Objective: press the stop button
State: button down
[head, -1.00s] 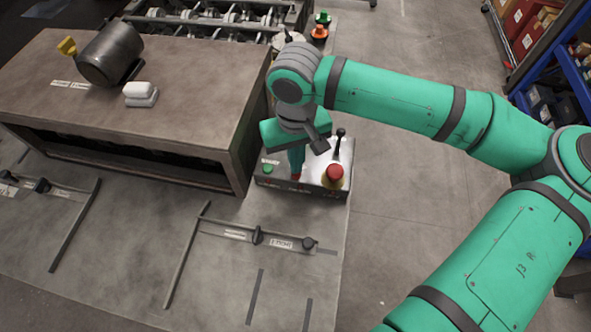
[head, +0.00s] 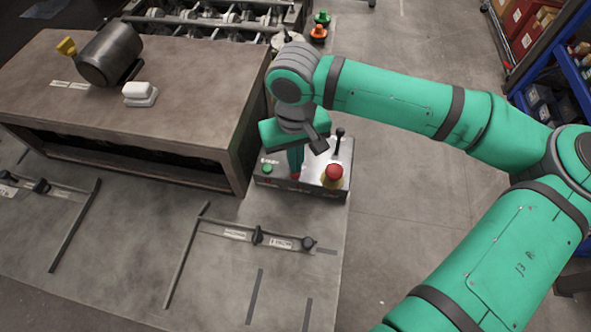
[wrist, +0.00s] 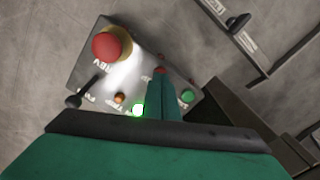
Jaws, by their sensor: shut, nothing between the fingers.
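A control box (head: 313,189) stands at the right end of the bench. A small red button (wrist: 159,69) sits on its panel, right at my fingertips in the wrist view; I take it for the stop button. In the head view only a bit of its red shows beside the fingertips. My gripper (head: 296,168) points down at the box, its green fingers shut together and empty; they also show in the wrist view (wrist: 161,78). I cannot tell whether the tips touch the button.
A big red mushroom button (head: 334,172) on a yellow base sits to the right, with a black lever (head: 339,142) behind it. A green button (head: 267,169) is to the left. A lit green lamp (wrist: 138,110) glows beside the fingers. A heavy metal bench block (head: 190,120) stands close left.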

jog(key=shift+f, duration=0.8)
dwell(0.4)
jog(key=shift+r, duration=3.5)
